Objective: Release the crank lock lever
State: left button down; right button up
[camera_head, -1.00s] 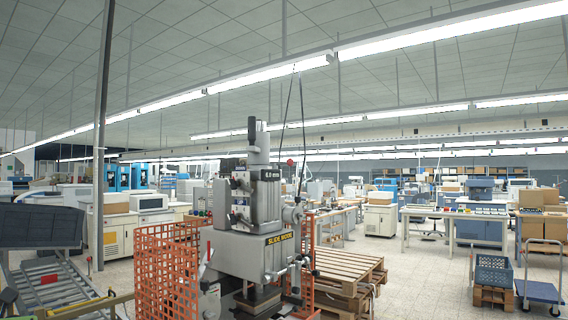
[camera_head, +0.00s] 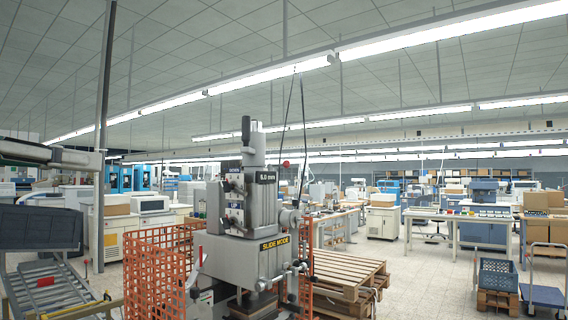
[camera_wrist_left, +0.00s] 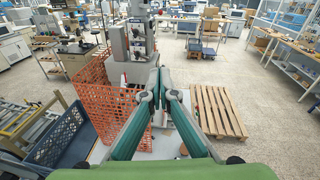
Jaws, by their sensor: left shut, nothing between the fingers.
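The grey stamping press (camera_head: 245,255) with a yellow "SLIDE MODE" label stands at the lower middle of the head view. It has a crank hub (camera_head: 290,218) on its right side and black-knobbed levers, one at the lower right (camera_head: 301,267) and one at the lower left (camera_head: 195,292). I cannot tell which is the crank lock lever. My left gripper (camera_head: 92,160) reaches in from the left edge, well apart from the press. In the left wrist view its green-padded fingers (camera_wrist_left: 157,72) are together and empty, with the press (camera_wrist_left: 128,45) beyond them. My right gripper is not in view.
Orange mesh fencing (camera_head: 155,275) stands left of the press. Wooden pallets (camera_head: 350,275) are stacked at its right. A dark blue crate (camera_head: 40,228) is at the left, by a roller conveyor (camera_head: 45,290). Open floor (camera_head: 430,285) lies to the right.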

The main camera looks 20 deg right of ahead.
aim_at(286, 164)
jog(key=i+l, duration=0.45)
jog(key=l, duration=0.3)
jog(key=i+l, duration=0.45)
jog(key=l, duration=0.25)
